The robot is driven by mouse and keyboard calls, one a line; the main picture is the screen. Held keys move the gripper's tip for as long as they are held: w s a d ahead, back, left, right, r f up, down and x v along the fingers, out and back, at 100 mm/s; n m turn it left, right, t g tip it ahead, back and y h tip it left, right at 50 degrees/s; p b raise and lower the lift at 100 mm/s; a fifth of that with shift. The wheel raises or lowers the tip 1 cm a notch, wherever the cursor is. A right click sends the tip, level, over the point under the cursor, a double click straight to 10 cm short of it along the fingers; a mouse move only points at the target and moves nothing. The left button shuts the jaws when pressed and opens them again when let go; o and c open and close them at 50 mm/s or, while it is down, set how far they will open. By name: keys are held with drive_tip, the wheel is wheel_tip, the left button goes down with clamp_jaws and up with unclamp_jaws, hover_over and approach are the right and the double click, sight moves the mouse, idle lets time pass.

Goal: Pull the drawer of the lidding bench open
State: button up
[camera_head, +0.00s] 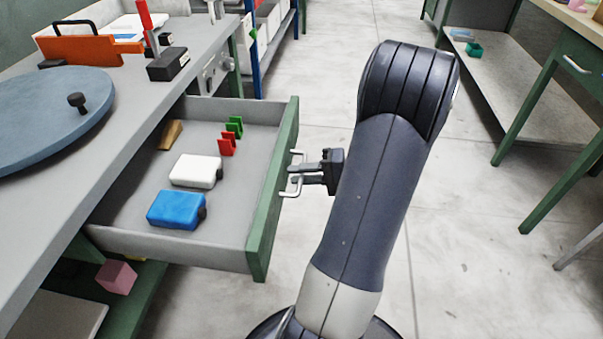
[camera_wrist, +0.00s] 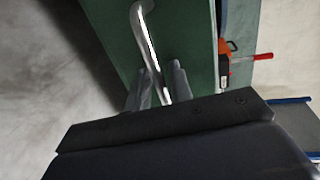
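The lidding bench (camera_head: 120,110) is on the left in the head view. Its drawer (camera_head: 235,258) stands well out from the bench, its green front (camera_head: 272,195) facing right and its inside exposed. A metal bar handle (camera_head: 289,193) is on that front; it also shows in the wrist view (camera_wrist: 150,45). My gripper (camera_head: 298,173) is at the handle. In the wrist view its two fingers (camera_wrist: 162,85) stand apart, one on each side of the bar, with a visible gap. I cannot tell whether either finger touches it.
In the drawer lie a blue case (camera_head: 175,210), a white case (camera_head: 195,170), red and green clips (camera_head: 227,146) and a tan wedge (camera_head: 170,134). A blue disc (camera_head: 45,115) is on the bench top. Open floor (camera_head: 460,250) lies to the right, before another table (camera_head: 570,60).

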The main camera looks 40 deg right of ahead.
drive_tip(key=shift+o, duration=0.3)
drive_tip(key=p+v, duration=0.2)
drive_tip(key=v, duration=0.9)
drive_tip(key=shift+f, duration=0.1)
drive_tip(key=shift+b+x, duration=0.95)
drive_tip(key=shift+x, duration=4.75)
drive_tip(key=shift+r, duration=0.25)
